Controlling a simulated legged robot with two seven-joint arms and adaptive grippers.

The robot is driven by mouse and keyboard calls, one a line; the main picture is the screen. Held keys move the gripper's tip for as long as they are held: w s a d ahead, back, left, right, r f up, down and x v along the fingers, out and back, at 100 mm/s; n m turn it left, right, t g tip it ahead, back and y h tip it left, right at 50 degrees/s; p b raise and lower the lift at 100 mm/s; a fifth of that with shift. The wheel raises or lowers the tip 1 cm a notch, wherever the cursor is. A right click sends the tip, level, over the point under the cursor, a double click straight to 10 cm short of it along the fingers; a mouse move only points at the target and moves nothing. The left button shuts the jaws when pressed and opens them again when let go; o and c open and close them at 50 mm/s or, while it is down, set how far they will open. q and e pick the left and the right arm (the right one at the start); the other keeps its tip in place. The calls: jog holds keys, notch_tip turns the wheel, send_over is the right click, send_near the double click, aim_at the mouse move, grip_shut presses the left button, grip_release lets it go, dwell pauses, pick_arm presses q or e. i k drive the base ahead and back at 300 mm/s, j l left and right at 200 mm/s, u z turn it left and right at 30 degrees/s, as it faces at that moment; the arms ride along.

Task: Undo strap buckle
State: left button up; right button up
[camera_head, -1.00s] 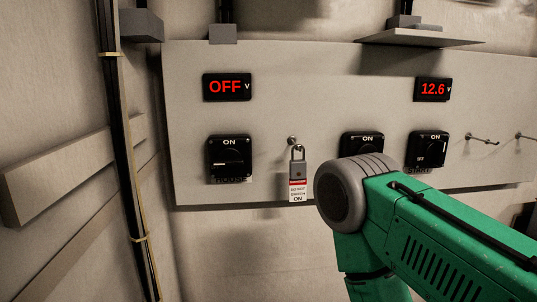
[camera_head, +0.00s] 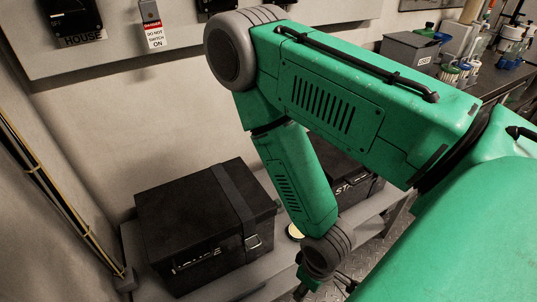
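A black box (camera_head: 195,225) labelled "HOUSE" sits on a low grey shelf at the lower left. A dark strap (camera_head: 238,200) runs over its lid and down its front. A metal buckle (camera_head: 253,242) is on the strap at the front; whether it is fastened is too small to tell. My green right arm comes in from the right and bends down. Its wrist is right of the box, and my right gripper (camera_head: 303,289) is at the bottom edge, partly cut off, apart from the buckle. Its fingers are not clear. My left gripper is not in view.
A second black box (camera_head: 352,188), lettered "ST", stands behind my forearm, mostly hidden. A switch panel (camera_head: 100,55) with a red and white tag (camera_head: 154,36) is above. A dark bench (camera_head: 490,75) with bottles and a grey bin (camera_head: 410,52) is at the upper right.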

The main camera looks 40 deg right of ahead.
aim_at(251, 243)
jog(key=k+l+z, duration=0.1)
jog(key=z, duration=0.2)
jog(key=l+z, duration=0.15)
jog(key=z, duration=0.2)
jog(key=i+z, duration=0.2)
jog(key=k+j+u, duration=0.25)
jog(key=k+u, duration=0.15)
jog(key=k, duration=0.1)
